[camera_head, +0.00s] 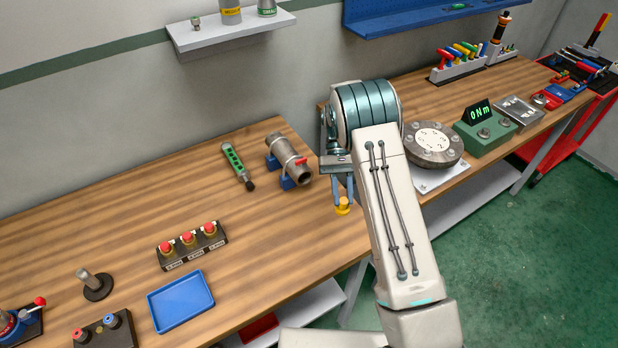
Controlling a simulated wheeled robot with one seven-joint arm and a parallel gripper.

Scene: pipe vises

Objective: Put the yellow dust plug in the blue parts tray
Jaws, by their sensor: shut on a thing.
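My gripper (343,196) is at the right end of the left bench, pointing down, with its fingers shut on a small yellow dust plug (343,207). The fingers hide part of the plug. I cannot tell whether the plug touches the bench or hangs just above it. The blue parts tray (181,302) lies flat near the front edge of the bench, to the lower left of my gripper. It looks empty.
A pipe piece on blue supports (290,160) and a green-marked tool (237,164) lie left of my gripper. A block with several red-topped fittings (191,245) stands just behind the tray. Bare wood lies between my gripper and the tray.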

